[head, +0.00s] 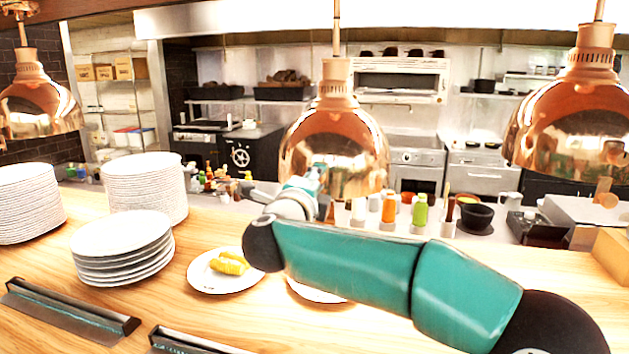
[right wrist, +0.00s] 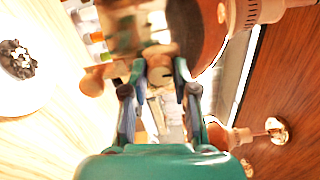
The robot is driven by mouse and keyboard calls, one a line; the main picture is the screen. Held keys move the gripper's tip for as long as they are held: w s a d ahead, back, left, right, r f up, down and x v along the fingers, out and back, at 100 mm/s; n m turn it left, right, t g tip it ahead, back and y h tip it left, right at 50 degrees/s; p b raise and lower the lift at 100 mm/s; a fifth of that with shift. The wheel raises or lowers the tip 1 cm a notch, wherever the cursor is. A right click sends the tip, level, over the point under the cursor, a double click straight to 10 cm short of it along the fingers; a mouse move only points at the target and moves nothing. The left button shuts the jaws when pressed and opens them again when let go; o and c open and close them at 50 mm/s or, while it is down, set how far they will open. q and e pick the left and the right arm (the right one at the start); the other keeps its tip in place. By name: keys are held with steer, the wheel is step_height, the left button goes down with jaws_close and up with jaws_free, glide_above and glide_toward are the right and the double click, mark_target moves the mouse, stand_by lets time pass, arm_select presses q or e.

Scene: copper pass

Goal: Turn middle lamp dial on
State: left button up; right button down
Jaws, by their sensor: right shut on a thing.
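The middle lamp (head: 335,140) is a copper dome hanging over the wooden counter. My right arm reaches in from the lower right, and my right gripper (head: 318,182) is at the lamp's lower front. In the right wrist view, the gripper (right wrist: 158,80) has its two fingers on either side of the tan dial (right wrist: 160,72), shut on it. The lamp's copper shade (right wrist: 205,30) is close beside the fingers. In the head view the dial is mostly hidden by the gripper, and its turned position cannot be told. My left gripper is not in view.
Another copper lamp hangs at the left (head: 38,105) and one at the right (head: 572,120). Plate stacks (head: 145,190) stand on the counter (head: 205,325) at the left. Bottles (head: 389,208) stand behind.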

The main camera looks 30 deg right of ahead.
steer(key=shift+f, duration=0.1)
steer(key=c, duration=0.9)
jaws_free()
steer(key=shift+w, duration=0.15)
steer(key=v, duration=1.2)
steer(key=shift+a+f, duration=0.1)
